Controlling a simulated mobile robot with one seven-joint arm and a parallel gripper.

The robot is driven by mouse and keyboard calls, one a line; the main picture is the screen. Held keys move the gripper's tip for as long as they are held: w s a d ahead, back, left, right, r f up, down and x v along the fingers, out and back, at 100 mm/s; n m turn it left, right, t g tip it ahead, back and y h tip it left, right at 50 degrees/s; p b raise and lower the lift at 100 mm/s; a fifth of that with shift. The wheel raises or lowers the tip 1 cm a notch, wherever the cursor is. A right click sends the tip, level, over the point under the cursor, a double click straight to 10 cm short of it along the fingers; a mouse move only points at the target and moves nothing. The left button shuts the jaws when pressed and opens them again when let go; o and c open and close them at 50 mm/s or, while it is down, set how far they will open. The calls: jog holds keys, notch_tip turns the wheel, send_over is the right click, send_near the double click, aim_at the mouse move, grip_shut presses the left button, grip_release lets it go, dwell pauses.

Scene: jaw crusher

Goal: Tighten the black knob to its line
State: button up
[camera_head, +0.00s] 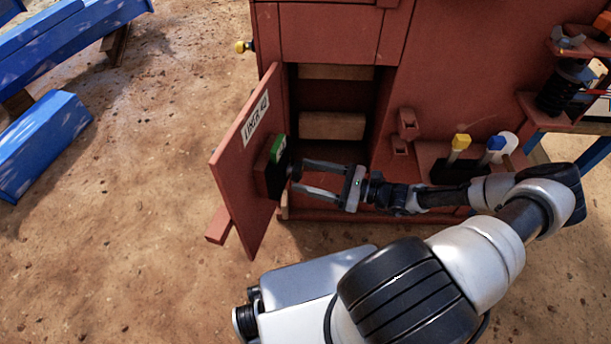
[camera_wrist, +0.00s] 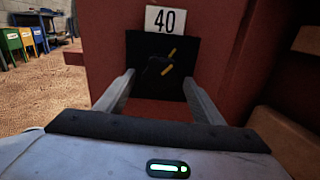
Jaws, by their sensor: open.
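The black knob (camera_wrist: 154,67) sits on a square black plate (camera_wrist: 146,88) under a white "40" label (camera_wrist: 166,19) in the wrist view. Two short yellow marks show at the knob, one above the other and slightly offset. Dark on dark, the knob's outline is hard to make out. In the head view the knob (camera_head: 292,171) is on a block on the inner face of the open red door (camera_head: 232,160). My gripper (camera_head: 301,175) is open, with its fingers pointing at the knob, one on each side in the wrist view (camera_wrist: 158,78). I cannot tell whether they touch it.
The red crusher housing (camera_head: 455,75) has an open compartment with wooden blocks (camera_head: 332,125) behind my gripper. Yellow- and blue-topped handles (camera_head: 461,141) stand near my forearm. Blue beams (camera_head: 40,145) lie at the left.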

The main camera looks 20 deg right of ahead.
jog(key=shift+w+a, duration=0.3)
jog(key=shift+a, duration=0.2)
jog(key=c, duration=1)
jog(key=shift+c, duration=0.2)
